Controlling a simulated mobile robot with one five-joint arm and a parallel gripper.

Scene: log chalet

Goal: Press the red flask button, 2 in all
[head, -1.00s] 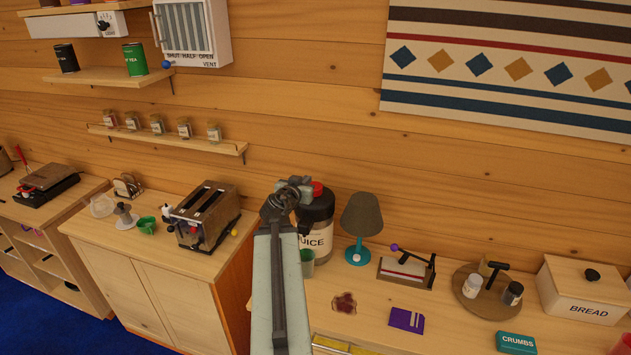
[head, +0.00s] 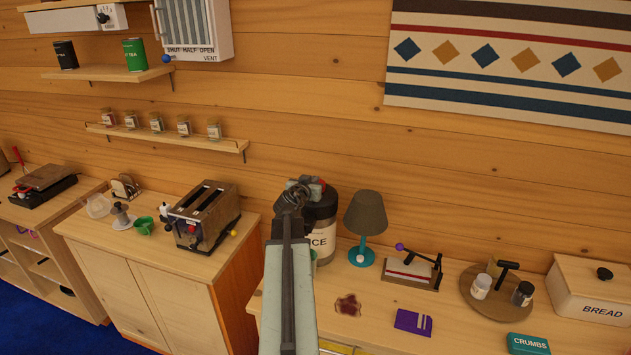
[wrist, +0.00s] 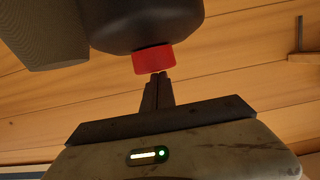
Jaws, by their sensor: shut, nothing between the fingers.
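The juice flask (head: 324,240) has a dark lid and stands at the left end of the right-hand counter, partly hidden behind my arm. The wrist view sees the scene upside down: the red button (wrist: 154,60) sticks out of the dark lid (wrist: 140,22). There, my gripper's fingers (wrist: 160,76) are shut and empty, with their tips right at the button's top face. I cannot tell whether they touch it or whether the button is pressed in.
A lamp (head: 365,222) with a grey shade stands close right of the flask; its shade (wrist: 38,35) also shows in the wrist view. A toaster (head: 203,215) stands on the left counter. A purple packet (head: 412,321) and a dark red stain (head: 348,304) lie in front.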

